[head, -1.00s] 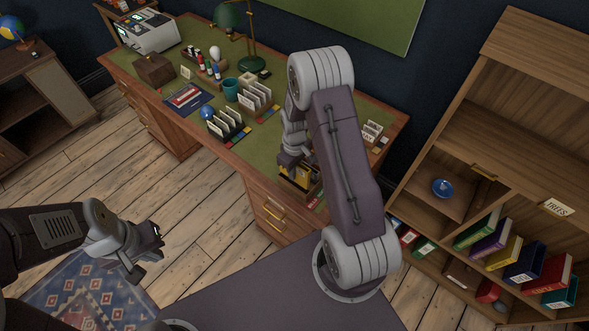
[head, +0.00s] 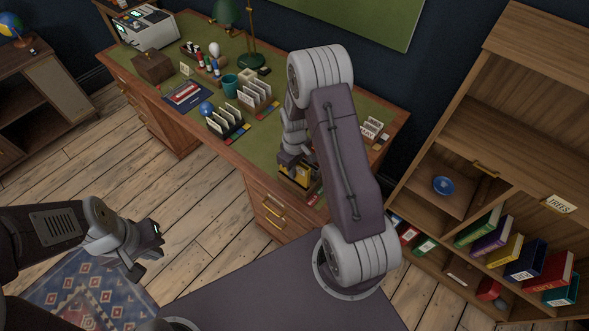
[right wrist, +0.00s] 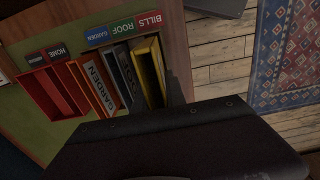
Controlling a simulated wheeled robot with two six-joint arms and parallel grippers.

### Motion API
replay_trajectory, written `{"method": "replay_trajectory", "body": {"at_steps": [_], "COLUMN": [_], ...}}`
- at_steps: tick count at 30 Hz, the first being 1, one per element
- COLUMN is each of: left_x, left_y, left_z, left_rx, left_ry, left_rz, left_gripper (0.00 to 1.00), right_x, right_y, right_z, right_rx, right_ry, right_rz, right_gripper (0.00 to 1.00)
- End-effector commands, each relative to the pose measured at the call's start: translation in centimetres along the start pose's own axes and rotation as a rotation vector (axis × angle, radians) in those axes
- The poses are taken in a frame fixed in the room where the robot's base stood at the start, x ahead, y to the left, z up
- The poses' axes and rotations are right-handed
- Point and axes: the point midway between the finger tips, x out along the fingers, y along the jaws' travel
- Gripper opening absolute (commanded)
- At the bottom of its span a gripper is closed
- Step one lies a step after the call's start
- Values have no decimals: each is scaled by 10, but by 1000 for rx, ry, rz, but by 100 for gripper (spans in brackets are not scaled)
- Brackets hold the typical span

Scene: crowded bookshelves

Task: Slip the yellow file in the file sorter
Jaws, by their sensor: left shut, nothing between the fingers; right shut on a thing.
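The yellow file (right wrist: 150,72) shows in the right wrist view at the right end of a row of files, beside a grey file (right wrist: 121,74) and an orange file marked GARDEN (right wrist: 94,85). They stand at the desk's edge, in what looks like the file sorter, largely hidden. In the head view the yellow file (head: 301,171) shows just under my right gripper (head: 289,164), which is shut on it; the fingertips are partly hidden. I cannot tell how deep it sits. My left gripper (head: 150,250) is shut and empty, over the floor.
Red compartments (right wrist: 52,92) stand left of the files, with label tags including BILLS (right wrist: 147,21) behind. On the desk (head: 180,118) are card racks (head: 225,122), a teal cup (head: 230,82) and a lamp (head: 250,60). A bookshelf (head: 480,130) stands at right.

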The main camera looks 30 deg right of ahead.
Motion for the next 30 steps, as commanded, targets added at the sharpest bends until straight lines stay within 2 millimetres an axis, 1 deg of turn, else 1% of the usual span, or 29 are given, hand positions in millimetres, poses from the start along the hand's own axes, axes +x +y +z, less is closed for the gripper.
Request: {"method": "replay_trajectory", "body": {"at_steps": [21,29,30], "left_x": [19,19,19], "left_y": [0,0,0], "left_z": [2,2,2], "left_rx": [0,0,0], "left_ry": [0,0,0], "left_rz": [0,0,0], "left_gripper": [0,0,0], "right_x": [26,27,27], "right_y": [0,0,0], "right_z": [0,0,0], "right_rx": [0,0,0], "right_ry": [0,0,0], "right_rz": [0,0,0], "right_gripper": [0,0,19]}}
